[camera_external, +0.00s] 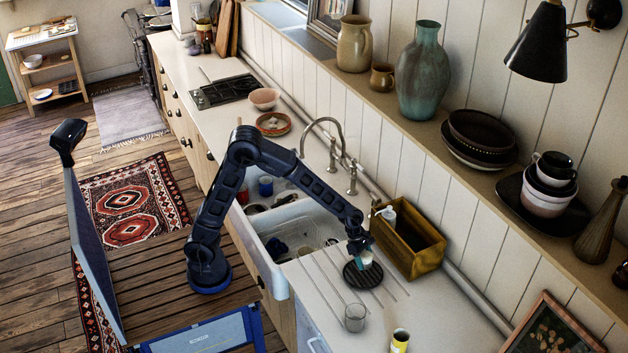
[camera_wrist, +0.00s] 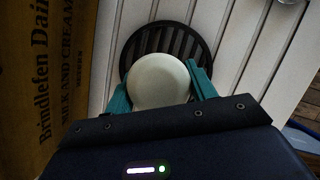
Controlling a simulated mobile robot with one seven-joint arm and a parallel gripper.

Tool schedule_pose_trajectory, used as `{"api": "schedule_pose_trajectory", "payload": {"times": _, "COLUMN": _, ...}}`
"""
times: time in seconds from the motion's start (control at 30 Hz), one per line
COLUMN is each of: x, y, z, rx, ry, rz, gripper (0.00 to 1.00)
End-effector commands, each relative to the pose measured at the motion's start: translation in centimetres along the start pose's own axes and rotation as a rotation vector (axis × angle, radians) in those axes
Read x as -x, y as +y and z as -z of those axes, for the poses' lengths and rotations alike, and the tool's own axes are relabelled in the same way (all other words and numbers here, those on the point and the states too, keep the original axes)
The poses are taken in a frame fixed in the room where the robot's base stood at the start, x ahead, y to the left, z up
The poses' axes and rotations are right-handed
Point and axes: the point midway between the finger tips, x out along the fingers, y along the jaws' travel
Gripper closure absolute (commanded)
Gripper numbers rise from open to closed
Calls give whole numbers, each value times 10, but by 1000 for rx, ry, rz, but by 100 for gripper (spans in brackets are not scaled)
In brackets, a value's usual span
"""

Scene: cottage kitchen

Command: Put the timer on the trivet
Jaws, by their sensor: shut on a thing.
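The timer (camera_wrist: 158,80) is pale cream and rounded in the wrist view. My gripper (camera_wrist: 160,88) has its two teal fingers on either side of it and is shut on it. In the external view, my gripper (camera_external: 363,256) holds the small pale timer over the trivet. The trivet (camera_external: 359,281) is round, black and slatted, lying flat on the white drainer right of the sink. It also shows behind the timer in the wrist view (camera_wrist: 166,31), partly hidden. I cannot tell whether the timer touches the trivet.
A wooden crate (camera_external: 425,262) with printed lettering stands close beside the trivet, with a white bottle (camera_external: 388,215) in it. A clear glass (camera_external: 354,318) and a yellow can (camera_external: 400,340) stand nearer the front. The sink (camera_external: 285,220) with dishes lies to the left.

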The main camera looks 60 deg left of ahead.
Motion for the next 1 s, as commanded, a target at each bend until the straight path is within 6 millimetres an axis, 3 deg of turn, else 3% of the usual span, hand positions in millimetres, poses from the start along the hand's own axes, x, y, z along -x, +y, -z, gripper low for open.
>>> {"api": "schedule_pose_trajectory", "payload": {"times": 0.27, "x": -15, "y": 0, "z": 7, "rx": 1, "ry": 1, "rz": 0, "gripper": 78}}
{"api": "schedule_pose_trajectory", "payload": {"times": 0.5, "x": -44, "y": 0, "z": 18, "rx": 1, "ry": 0, "rz": 1, "gripper": 78}}
{"api": "schedule_pose_trajectory", "payload": {"times": 0.9, "x": -48, "y": 0, "z": 20, "rx": 0, "ry": -1, "rz": 0, "gripper": 78}}
{"api": "schedule_pose_trajectory", "payload": {"times": 0.93, "x": -48, "y": 0, "z": 20, "rx": 0, "ry": 0, "rz": 1, "gripper": 43}}
{"api": "schedule_pose_trajectory", "payload": {"times": 1.0, "x": -48, "y": 0, "z": 20, "rx": -1, "ry": -1, "rz": 0, "gripper": 29}}
